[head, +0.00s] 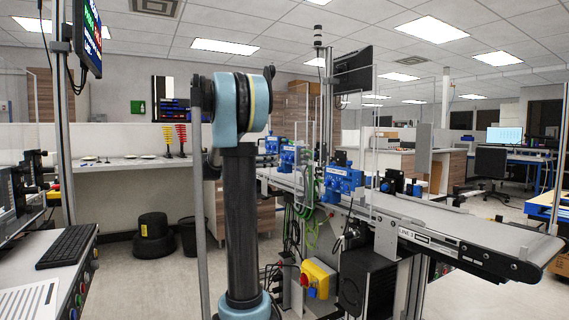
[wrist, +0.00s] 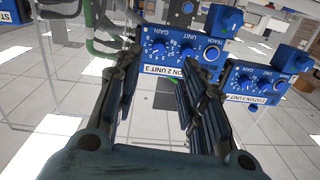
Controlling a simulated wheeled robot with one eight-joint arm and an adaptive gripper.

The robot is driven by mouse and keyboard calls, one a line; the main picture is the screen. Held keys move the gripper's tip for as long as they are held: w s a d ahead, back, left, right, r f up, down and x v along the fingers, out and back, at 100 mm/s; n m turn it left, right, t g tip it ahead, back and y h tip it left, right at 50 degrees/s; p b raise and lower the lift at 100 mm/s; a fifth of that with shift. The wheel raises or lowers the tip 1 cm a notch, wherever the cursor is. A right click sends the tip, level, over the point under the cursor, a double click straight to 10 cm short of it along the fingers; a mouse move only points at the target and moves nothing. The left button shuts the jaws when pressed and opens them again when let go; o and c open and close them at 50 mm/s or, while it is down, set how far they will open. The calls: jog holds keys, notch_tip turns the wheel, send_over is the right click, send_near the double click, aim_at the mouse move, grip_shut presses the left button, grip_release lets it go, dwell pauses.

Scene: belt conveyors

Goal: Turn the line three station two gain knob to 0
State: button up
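In the wrist view the blue box labelled station 2 unit 3 (wrist: 175,70) is upside down, just beyond my fingertips. Its gain knob (wrist: 158,50) is the left one of a row of dials, with a unit knob (wrist: 187,51) and a third knob (wrist: 211,53) to its right. My gripper (wrist: 162,62) is open, one finger to the left of the gain knob and the other to its right, below the unit knob. Nothing is between the fingers. I cannot read the gain pointer's setting. My gripper is not visible in the head view.
In the head view the line 3 conveyor (head: 440,222) carries several blue boxes (head: 343,182). Green cables (head: 311,205) hang by it. A keyboard desk (head: 40,275) stands at left.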

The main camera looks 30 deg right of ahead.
aim_at(291, 159)
jog(key=d, duration=0.8)
jog(key=shift+w+d, duration=0.25)
jog(key=shift+w, duration=0.05)
grip_shut()
